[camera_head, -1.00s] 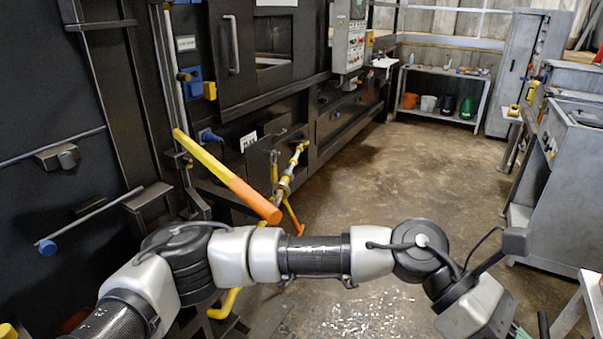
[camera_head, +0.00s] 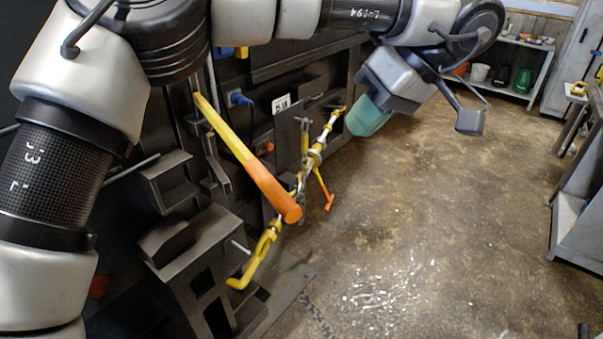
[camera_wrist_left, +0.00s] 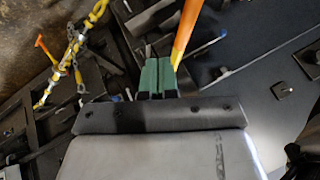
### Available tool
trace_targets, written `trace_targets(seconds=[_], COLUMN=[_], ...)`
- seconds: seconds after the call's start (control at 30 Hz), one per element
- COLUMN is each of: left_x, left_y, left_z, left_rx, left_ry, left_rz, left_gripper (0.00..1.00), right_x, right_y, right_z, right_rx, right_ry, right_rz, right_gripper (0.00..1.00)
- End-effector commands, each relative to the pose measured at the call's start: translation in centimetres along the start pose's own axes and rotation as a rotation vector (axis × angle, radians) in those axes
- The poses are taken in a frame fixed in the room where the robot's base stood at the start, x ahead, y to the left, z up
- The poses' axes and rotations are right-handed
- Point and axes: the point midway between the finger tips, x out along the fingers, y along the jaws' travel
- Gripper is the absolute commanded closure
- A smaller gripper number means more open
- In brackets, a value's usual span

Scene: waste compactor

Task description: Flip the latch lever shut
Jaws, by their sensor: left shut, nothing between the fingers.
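The latch lever is probably the long yellow bar with an orange grip (camera_head: 270,187). It slants from the dark machine wall down towards the floor side, its orange end lowest. My left gripper (camera_head: 360,120), with green fingers, is shut and empty, to the right of the lever and apart from it in the head view. In the left wrist view the shut fingers (camera_wrist_left: 157,75) point towards the machine, with the orange grip (camera_wrist_left: 187,35) just to their right. I cannot tell whether they touch. My right gripper is not in view.
A yellow turnbuckle (camera_head: 267,241) with a hook and a thin orange-tipped handle (camera_head: 325,188) hangs by the lever. Dark metal brackets (camera_head: 190,245) stick out below. The concrete floor (camera_head: 430,220) to the right is clear. A grey shelf (camera_head: 545,70) stands far back.

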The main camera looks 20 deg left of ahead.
Motion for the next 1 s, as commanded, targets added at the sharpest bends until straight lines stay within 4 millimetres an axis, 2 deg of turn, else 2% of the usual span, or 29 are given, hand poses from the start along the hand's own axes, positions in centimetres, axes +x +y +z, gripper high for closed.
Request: trace_targets(seconds=[0.23, 0.37, 0.8, 1.0], left_x=[0.2, 1.4, 10.2, 11.6], left_y=[0.1, 0.1, 0.0, -2.2], left_z=[0.1, 0.1, 0.2, 0.3], left_rx=[0.002, 0.004, 0.005, 0.004], left_ry=[-0.003, -0.005, -0.008, -0.005], left_rz=[0.0, -0.001, -0.002, 0.001], left_gripper=[1.0, 1.0, 1.0, 1.0], right_x=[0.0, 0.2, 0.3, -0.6], right_y=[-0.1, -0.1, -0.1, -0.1], right_z=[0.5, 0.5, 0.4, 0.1], right_rx=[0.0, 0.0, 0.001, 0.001], right_ry=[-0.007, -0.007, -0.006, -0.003], right_rz=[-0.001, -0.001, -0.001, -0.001], right_gripper=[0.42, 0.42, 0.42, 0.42])
